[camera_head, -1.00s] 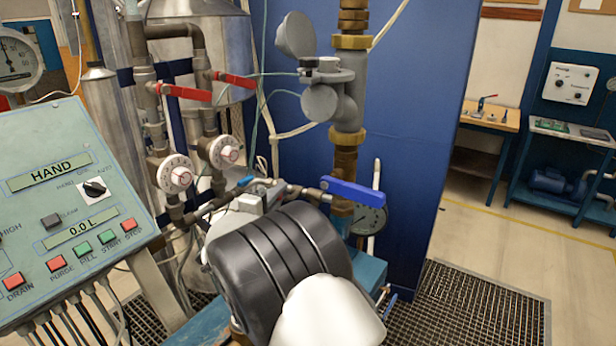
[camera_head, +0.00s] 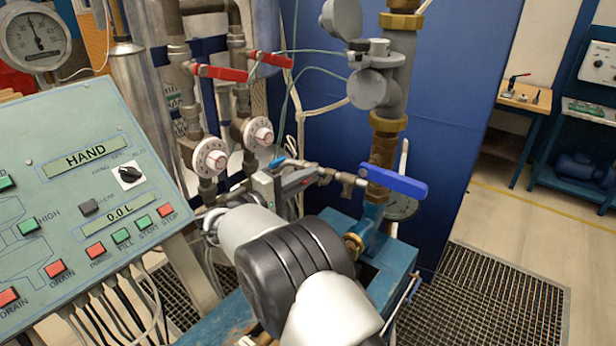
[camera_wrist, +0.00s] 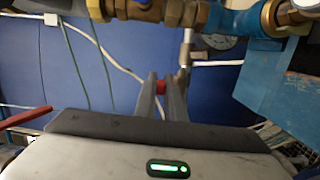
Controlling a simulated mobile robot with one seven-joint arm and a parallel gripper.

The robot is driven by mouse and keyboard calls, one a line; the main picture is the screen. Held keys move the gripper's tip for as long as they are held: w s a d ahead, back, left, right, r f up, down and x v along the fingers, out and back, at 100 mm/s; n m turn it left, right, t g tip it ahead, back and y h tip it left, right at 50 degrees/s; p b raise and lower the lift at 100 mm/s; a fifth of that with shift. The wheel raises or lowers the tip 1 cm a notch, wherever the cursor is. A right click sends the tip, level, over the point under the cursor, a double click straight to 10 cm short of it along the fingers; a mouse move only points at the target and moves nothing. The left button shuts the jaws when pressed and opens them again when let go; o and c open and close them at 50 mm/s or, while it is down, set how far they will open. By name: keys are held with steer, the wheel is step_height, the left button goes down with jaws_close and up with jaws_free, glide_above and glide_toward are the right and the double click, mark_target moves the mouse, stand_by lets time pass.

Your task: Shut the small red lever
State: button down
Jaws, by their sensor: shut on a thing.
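In the wrist view, a small red piece (camera_wrist: 161,87), which looks like the small red lever, sits between the two grey fingers of my gripper (camera_wrist: 162,82). The fingers are close together and shut on it, hiding most of it. In the head view, my gripper (camera_head: 318,174) reaches in among the pipes, just left of the blue lever.
Two larger red levers (camera_head: 222,73) sit on the upright pipes above two white dials (camera_head: 211,157). A blue lever (camera_head: 393,186) juts out at right. The control panel (camera_head: 60,115) stands at left. Brass pipework (camera_wrist: 175,12) crosses the top of the wrist view.

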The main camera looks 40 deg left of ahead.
stand_by(0.3)
steer(key=c, duration=2.1)
jaws_free()
steer(key=shift+s+a+b, duration=0.15)
steer(key=shift+s, duration=1.1)
steer(key=shift+s+a+b, duration=0.2)
steer(key=shift+s, duration=1)
steer(key=shift+s+a+b, duration=0.15)
steer(key=shift+s, duration=1.1)
steer(key=shift+c, duration=0.3)
